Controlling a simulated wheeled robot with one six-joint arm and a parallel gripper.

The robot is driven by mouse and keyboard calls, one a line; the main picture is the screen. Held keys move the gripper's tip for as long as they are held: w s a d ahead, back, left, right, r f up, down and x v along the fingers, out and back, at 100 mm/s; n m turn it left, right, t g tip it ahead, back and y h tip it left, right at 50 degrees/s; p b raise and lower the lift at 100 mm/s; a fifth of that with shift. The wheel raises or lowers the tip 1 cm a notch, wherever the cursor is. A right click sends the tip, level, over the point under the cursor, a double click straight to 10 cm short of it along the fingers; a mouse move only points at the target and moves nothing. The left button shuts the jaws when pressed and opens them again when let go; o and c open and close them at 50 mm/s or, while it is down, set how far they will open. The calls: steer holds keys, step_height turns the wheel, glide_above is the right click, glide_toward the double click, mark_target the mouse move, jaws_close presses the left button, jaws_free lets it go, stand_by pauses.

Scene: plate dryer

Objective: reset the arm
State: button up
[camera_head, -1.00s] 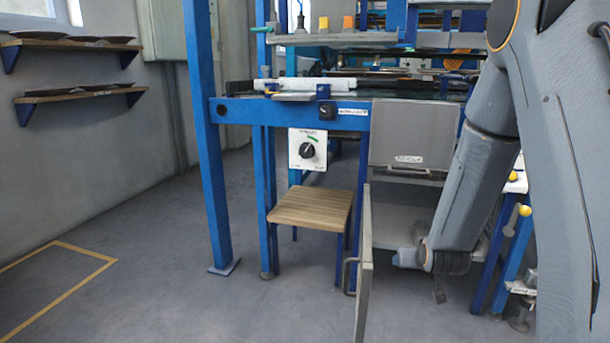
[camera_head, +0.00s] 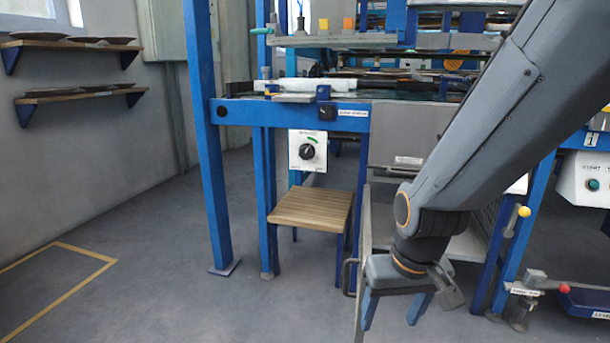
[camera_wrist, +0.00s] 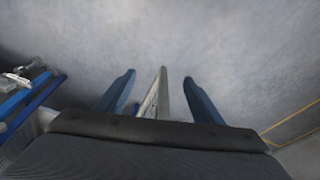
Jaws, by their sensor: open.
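My grey arm reaches down in front of the blue dryer frame. My gripper (camera_head: 394,309) points at the floor, with its two blue fingers apart and nothing seen held. It is close to the open cabinet door (camera_head: 364,225), on its right side in the head view; I cannot tell if they touch. In the wrist view my gripper (camera_wrist: 159,78) shows both fingers spread. The narrow edge of the door (camera_wrist: 163,92) appears between them, with grey floor beyond. The cabinet interior is partly hidden by my arm.
A door handle (camera_head: 348,277) sticks out left of the door. A wooden-topped stool (camera_head: 312,209) stands left of it. A blue post (camera_head: 203,140) rises farther left. A yellow knob (camera_head: 524,211) and a red-knobbed pedal (camera_head: 563,289) are at right. The left floor is clear.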

steer(key=s+a+r+n+g+y+p, duration=0.1)
steer(key=s+a+r+n, duration=0.3)
steer(key=s+a, duration=0.45)
steer(key=s+a+r+n+g+p, duration=0.1)
steer(key=s+a+r+n+p, duration=0.1)
steer(key=s+a+r, duration=0.6)
steer(key=d+r+m+p, duration=0.2)
steer(key=d+r+p, duration=0.4)
steer(key=r+p, duration=0.3)
steer(key=d+r+m+h+p, duration=0.1)
steer(key=d+r+p, duration=0.6)
steer(key=p, duration=0.9)
steer(key=d+r+m+p, duration=0.4)
steer(key=d+r+p, duration=0.3)
steer(key=r+p, duration=0.3)
steer(key=shift+w+r+p, duration=0.35)
steer(key=shift+p, duration=0.85)
steer(key=shift+c, duration=0.5)
